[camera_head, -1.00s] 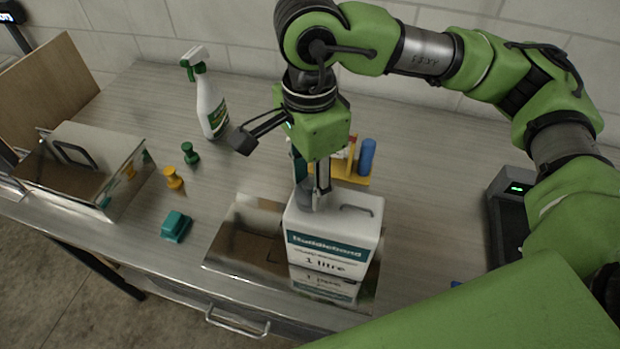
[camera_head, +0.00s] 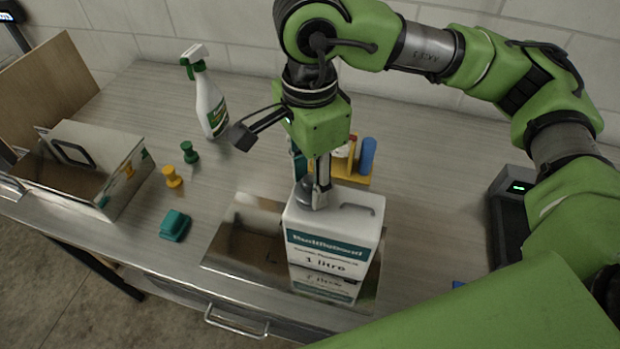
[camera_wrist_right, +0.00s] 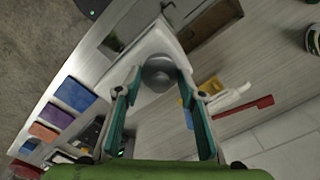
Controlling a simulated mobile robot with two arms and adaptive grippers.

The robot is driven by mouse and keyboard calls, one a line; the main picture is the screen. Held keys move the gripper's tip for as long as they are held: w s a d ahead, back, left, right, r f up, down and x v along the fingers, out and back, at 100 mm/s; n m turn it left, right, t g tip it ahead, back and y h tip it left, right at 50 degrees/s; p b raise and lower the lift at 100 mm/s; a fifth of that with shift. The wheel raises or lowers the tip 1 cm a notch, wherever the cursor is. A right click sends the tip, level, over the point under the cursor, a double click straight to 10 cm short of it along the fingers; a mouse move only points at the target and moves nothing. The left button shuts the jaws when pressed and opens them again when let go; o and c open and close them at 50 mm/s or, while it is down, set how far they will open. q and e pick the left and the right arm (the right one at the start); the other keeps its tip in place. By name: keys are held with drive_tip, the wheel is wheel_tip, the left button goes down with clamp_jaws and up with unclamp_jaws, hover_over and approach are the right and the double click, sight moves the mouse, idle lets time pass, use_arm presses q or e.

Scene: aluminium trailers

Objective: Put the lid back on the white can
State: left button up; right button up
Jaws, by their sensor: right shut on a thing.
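The white can (camera_head: 331,240) with its teal label and "1 litre" text stands upright in a shallow metal tray (camera_head: 226,262) at the front of the bench. My right gripper (camera_head: 320,196) points down over the left part of the can's top, beside its handle. It is shut on the grey round lid (camera_head: 306,190). The lid also shows between the fingertips in the right wrist view (camera_wrist_right: 159,72), against the can's white top (camera_wrist_right: 152,42). I cannot tell whether the lid is seated on the opening, which is hidden. My left gripper is not in view.
A spray bottle (camera_head: 209,105) stands at the back. Green (camera_head: 189,152) and yellow (camera_head: 172,177) knobbed pieces and a teal block (camera_head: 174,225) lie left of the tray. A yellow holder (camera_head: 347,171) is behind the can, and a dark device (camera_head: 508,220) stands right.

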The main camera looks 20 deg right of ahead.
drive_tip(key=shift+b, duration=0.45)
idle(0.7)
drive_tip(key=shift+f+b, duration=0.2)
drive_tip(key=shift+b, duration=0.75)
idle(1.1)
idle(0.3)
drive_tip(key=o, duration=1)
drive_tip(key=o, duration=0.5)
drive_tip(key=shift+c, duration=0.2)
drive_tip(key=shift+r, duration=0.15)
